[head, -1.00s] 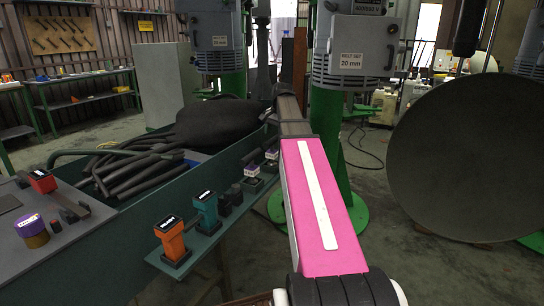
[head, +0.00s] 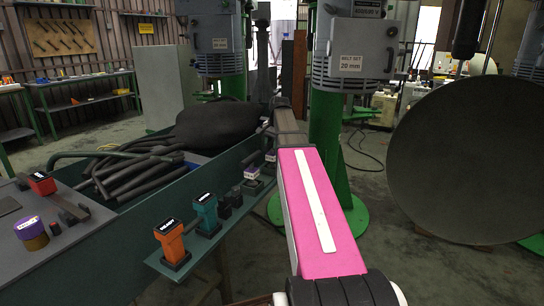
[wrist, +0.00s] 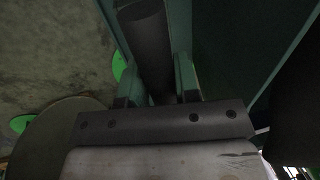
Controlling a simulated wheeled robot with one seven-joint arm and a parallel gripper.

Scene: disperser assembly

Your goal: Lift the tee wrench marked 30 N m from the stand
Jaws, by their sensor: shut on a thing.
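In the wrist view my gripper (wrist: 158,85) has its two fingers on either side of a dark round bar (wrist: 148,40) and is shut on it. The bar runs away from the palm between the fingers. No 30 N m marking can be read on it, so I cannot tell from its label which tool it is. In the head view my pink and grey arm reaches forward over the bench's right side, and the gripper's fingertips are hidden there.
A green bench (head: 120,235) holds dark hoses (head: 125,172). Along its edge are an orange tool (head: 171,241), a teal tool (head: 206,214) and small purple-topped ones. A green machine column (head: 326,150) stands beyond my arm. A large dark disc (head: 465,160) is at right.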

